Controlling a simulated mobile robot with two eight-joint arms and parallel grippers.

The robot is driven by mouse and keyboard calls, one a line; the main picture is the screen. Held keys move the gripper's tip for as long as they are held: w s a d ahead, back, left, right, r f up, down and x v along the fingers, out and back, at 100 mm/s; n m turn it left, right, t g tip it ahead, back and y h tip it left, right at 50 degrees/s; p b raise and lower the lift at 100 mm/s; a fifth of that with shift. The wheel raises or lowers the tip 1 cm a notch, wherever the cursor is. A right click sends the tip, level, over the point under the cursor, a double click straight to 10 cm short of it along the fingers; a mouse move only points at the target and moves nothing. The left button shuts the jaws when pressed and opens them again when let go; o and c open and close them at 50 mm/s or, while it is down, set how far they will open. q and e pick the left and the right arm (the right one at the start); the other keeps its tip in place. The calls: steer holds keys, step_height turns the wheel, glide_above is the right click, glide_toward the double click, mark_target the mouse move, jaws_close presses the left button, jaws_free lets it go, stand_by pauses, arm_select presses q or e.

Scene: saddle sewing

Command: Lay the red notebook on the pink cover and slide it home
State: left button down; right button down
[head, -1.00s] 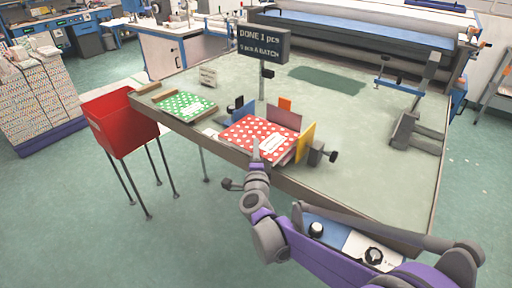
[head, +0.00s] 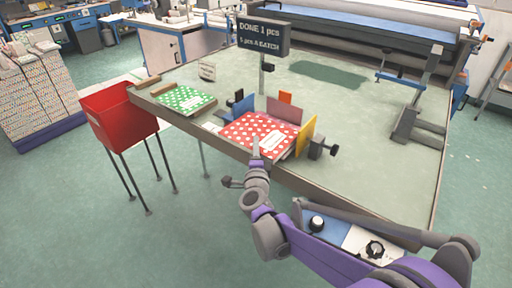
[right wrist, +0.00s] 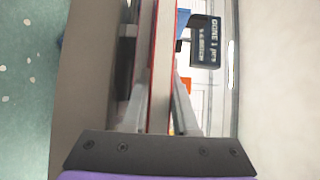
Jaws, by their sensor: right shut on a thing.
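The red notebook (head: 251,131) with white dots and a white label lies among upright coloured plates near the front edge of the table. My right gripper (head: 256,152) is shut on its near edge. In the right wrist view, the notebook's red-edged side (right wrist: 156,65) runs between the two fingers of the right gripper (right wrist: 157,110). The pink cover cannot be made out clearly; the notebook hides what lies beneath it. My left gripper is not in view.
Blue (head: 243,106), mauve (head: 285,109), orange (head: 285,97) and yellow (head: 306,136) plates stand around the notebook. A dark clamp (head: 322,147) sits at right. A green dotted notebook (head: 183,97) and red bin (head: 118,116) are left. A sign (head: 263,37) stands behind.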

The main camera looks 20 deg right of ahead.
steer(key=shift+f, duration=0.2)
steer(key=c, duration=0.6)
jaws_free()
steer(key=shift+f+b, duration=0.2)
steer(key=shift+b, duration=0.15)
steer(key=s+a, duration=0.6)
steer(key=a, duration=0.2)
steer(key=shift+b, duration=0.45)
stand_by(0.6)
steer(key=shift+s, duration=0.1)
